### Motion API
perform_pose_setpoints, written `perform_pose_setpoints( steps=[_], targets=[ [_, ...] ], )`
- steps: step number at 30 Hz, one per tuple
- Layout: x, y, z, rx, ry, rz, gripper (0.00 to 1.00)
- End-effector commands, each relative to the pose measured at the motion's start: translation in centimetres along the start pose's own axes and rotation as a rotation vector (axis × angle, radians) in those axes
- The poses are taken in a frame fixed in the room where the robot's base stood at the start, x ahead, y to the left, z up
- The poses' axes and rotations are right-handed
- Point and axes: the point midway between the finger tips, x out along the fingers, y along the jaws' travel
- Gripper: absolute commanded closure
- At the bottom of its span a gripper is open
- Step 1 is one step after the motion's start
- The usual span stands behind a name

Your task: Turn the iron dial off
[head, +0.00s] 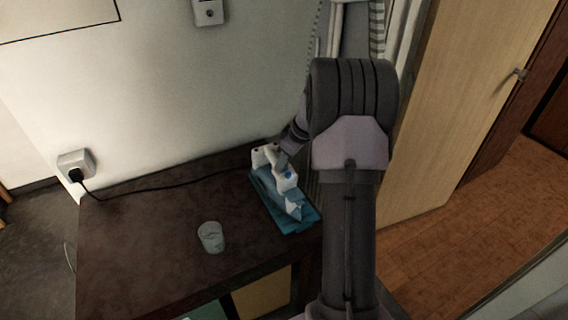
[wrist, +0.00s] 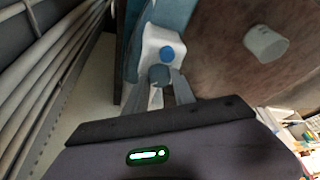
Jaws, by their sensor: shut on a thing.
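The iron (head: 272,154) is white with blue parts and rests on a blue mat (head: 297,224) at the right end of the dark table. In the wrist view the iron's white body (wrist: 151,42) carries a round blue button (wrist: 166,53). Just below the button is a grey-blue round dial (wrist: 159,75). My gripper (wrist: 165,86) has its fingers closed at the dial, which sits between the fingertips. In the head view my gripper (head: 283,158) is at the iron's rear, and my wrist hides part of the contact.
A clear cup (head: 211,237) stands on the table (head: 150,235), left of the iron; it also shows in the wrist view (wrist: 265,43). A black cord runs from the wall socket (head: 76,164) to the iron. A radiator and wooden door (head: 465,100) are at right.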

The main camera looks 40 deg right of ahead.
Motion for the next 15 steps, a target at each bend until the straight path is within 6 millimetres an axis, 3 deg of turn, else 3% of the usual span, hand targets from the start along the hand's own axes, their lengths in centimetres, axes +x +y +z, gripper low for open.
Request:
perform_pose_setpoints(
  steps=[15],
  targets=[
    [-0.11, 0.24, -0.05, -0.259, -0.001, -0.105, 1.00]
  ],
)
